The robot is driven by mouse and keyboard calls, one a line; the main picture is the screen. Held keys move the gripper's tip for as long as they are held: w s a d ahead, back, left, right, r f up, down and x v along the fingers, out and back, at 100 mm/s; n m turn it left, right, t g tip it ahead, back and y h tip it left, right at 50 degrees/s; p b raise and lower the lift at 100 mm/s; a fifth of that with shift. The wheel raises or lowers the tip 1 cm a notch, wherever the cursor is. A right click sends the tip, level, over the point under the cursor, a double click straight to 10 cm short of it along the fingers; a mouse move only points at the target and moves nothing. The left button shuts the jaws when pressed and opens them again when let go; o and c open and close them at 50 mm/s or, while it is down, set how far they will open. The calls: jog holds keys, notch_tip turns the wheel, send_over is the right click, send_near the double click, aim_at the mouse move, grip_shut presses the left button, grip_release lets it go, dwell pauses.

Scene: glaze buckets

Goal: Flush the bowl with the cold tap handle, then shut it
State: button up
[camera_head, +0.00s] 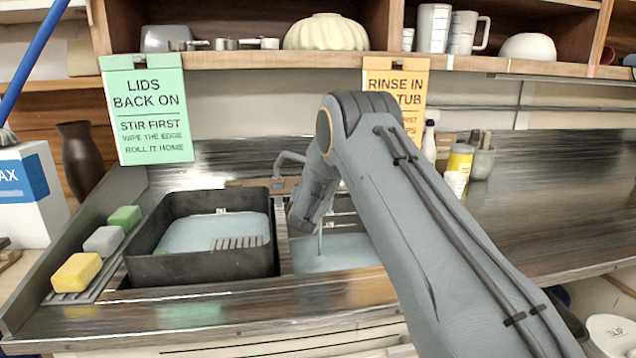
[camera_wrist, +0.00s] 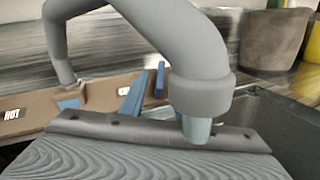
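In the head view, the sink basin (camera_head: 335,255) holds pale water, partly behind my arm. A grey tap (camera_head: 290,160) rises behind it, and a thin stream-like line (camera_head: 320,242) drops into the basin. In the wrist view, the grey spout (camera_wrist: 190,50) arches close in front, with a bluish end (camera_wrist: 196,130). Behind it, a blue lever-like part (camera_wrist: 133,98) stands on the brown tap deck (camera_wrist: 98,92), which carries a HOT label at left. My gripper (camera_head: 302,222) hangs at the tap; its fingers cannot be made out in either view. No bowl shows in the basin.
A dark tub (camera_head: 200,278) of pale water stands left of the basin. Yellow (camera_head: 76,272), grey and green sponges lie farther left. Bowls and mugs (camera_head: 432,28) sit on the shelf above. The metal counter to the right (camera_head: 540,200) is mostly clear.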

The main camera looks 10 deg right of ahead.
jog(key=shift+x, duration=0.8)
jog(key=shift+c, duration=0.4)
grip_shut()
jog(key=shift+d+n, duration=0.15)
jog(key=shift+n, duration=0.15)
jog(key=shift+n+t+y+b, duration=0.3)
jog(key=shift+n+y+b, duration=0.35)
jog(key=shift+y, duration=0.25)
